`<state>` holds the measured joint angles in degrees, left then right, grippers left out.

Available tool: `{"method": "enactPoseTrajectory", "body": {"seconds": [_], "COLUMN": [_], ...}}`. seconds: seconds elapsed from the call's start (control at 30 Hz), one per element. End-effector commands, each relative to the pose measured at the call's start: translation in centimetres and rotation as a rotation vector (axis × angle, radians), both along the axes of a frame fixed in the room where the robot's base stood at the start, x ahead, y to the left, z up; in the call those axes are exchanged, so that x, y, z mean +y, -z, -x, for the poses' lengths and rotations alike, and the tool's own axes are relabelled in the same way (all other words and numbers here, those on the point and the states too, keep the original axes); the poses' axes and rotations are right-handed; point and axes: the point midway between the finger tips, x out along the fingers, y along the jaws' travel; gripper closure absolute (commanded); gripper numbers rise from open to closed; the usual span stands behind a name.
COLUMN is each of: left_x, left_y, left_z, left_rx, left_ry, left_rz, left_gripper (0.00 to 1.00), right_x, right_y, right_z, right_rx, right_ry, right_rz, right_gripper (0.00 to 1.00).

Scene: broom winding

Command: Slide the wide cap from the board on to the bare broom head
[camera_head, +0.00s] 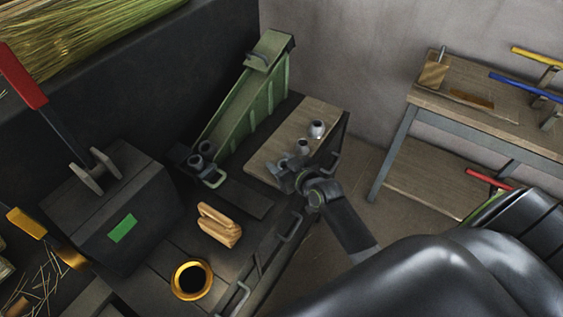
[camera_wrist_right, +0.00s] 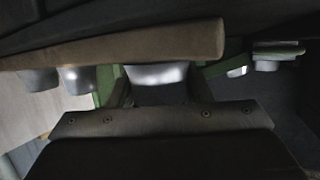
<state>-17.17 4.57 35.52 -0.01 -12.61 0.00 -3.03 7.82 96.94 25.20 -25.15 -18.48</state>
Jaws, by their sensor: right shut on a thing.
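The board (camera_head: 274,151) is a pale wooden panel on the bench, below the green chute. Grey metal caps stand on it, one at its far right (camera_head: 316,129) and one nearer the gripper (camera_head: 302,146). My right gripper (camera_head: 290,180) is at the board's near edge. In the right wrist view it is shut on a silver cap (camera_wrist_right: 156,74), which sits between the fingers. Other caps (camera_wrist_right: 77,78) stand to the left in that view. I cannot single out the bare broom head with certainty. My left gripper is not in view.
A green ribbed chute (camera_head: 245,112) rises behind the board. A tan bundle (camera_head: 220,225) and a brass ring (camera_head: 191,281) are on the bench. A dark block (camera_head: 115,205) with a red-handled lever stands left. A wooden table (camera_head: 480,118) stands right, across open floor.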

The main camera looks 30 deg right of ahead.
Motion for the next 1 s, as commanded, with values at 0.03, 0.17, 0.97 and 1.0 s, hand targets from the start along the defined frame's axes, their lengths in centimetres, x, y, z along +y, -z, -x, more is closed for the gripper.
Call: {"method": "enactPoseTrajectory", "body": {"seconds": [0.03,0.17,0.97,1.0], "left_x": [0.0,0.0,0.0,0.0], "left_y": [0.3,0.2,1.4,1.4], "left_z": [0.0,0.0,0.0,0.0], "left_rx": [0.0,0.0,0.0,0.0], "left_ry": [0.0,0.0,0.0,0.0], "left_rz": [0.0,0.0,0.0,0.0], "left_gripper": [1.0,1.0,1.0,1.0], "right_x": [0.0,0.0,-0.6,-0.6], "right_y": [0.4,0.2,-1.7,-2.0], "right_z": [0.0,0.0,4.7,5.3], "right_rx": [0.0,0.0,0.0,0.001], "right_ry": [0.0,0.0,0.0,0.0], "right_rz": [0.0,0.0,0.002,0.002], "right_gripper": [0.76,0.41,0.33,0.33]}}
